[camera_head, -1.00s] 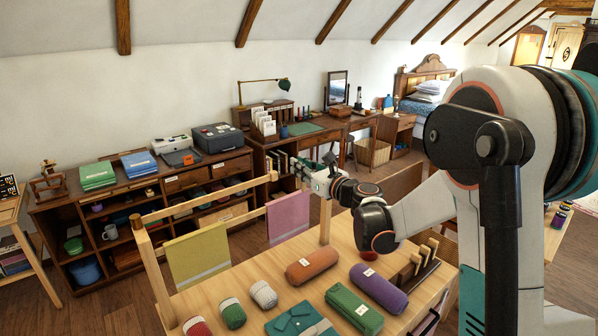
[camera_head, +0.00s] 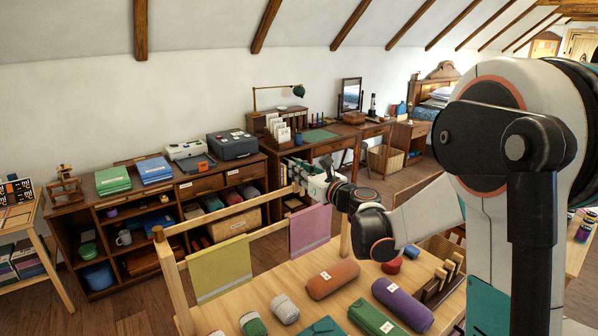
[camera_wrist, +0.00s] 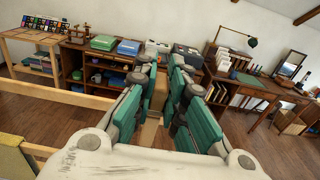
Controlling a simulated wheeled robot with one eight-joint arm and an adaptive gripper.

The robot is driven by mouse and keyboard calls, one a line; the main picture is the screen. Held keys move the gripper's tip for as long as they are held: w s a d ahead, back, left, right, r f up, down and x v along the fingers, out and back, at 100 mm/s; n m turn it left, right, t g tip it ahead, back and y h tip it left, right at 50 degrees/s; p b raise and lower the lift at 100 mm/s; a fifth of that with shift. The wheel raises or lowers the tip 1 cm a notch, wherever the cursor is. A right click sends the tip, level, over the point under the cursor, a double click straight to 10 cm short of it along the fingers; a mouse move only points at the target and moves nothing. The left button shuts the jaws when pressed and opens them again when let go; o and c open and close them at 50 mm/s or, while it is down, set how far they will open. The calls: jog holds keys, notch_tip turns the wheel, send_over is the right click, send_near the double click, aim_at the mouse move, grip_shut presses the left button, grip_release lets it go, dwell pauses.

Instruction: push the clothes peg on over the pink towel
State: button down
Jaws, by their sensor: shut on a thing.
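My gripper (camera_head: 314,179) is above and close to the towel's top edge, near the right end of that rail. In the wrist view, my gripper's green fingers (camera_wrist: 164,95) are closed around a pale wooden piece (camera_wrist: 152,128), which looks like the clothes peg. The peg is mostly hidden by the fingers. I cannot tell whether it touches the rail or towel. The pink towel is not seen in the wrist view.
A yellow towel (camera_head: 220,269) hangs left on the same rack rail (camera_head: 232,209). Rolled cloths, such as an orange roll (camera_head: 332,279) and a purple roll (camera_head: 403,305), lie on the table. Upright wooden pegs (camera_head: 446,277) stand at its right. Shelves (camera_head: 184,207) stand behind.

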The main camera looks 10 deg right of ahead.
aim_at(303, 190)
jog(key=shift+f+b, duration=1.95)
jog(key=shift+f, duration=0.75)
jog(key=shift+f+b, duration=2.55)
jog(key=shift+f, duration=0.4)
jog(key=c, duration=1.6)
grip_release()
jog(key=shift+o, duration=0.2)
jog(key=v, duration=1.2)
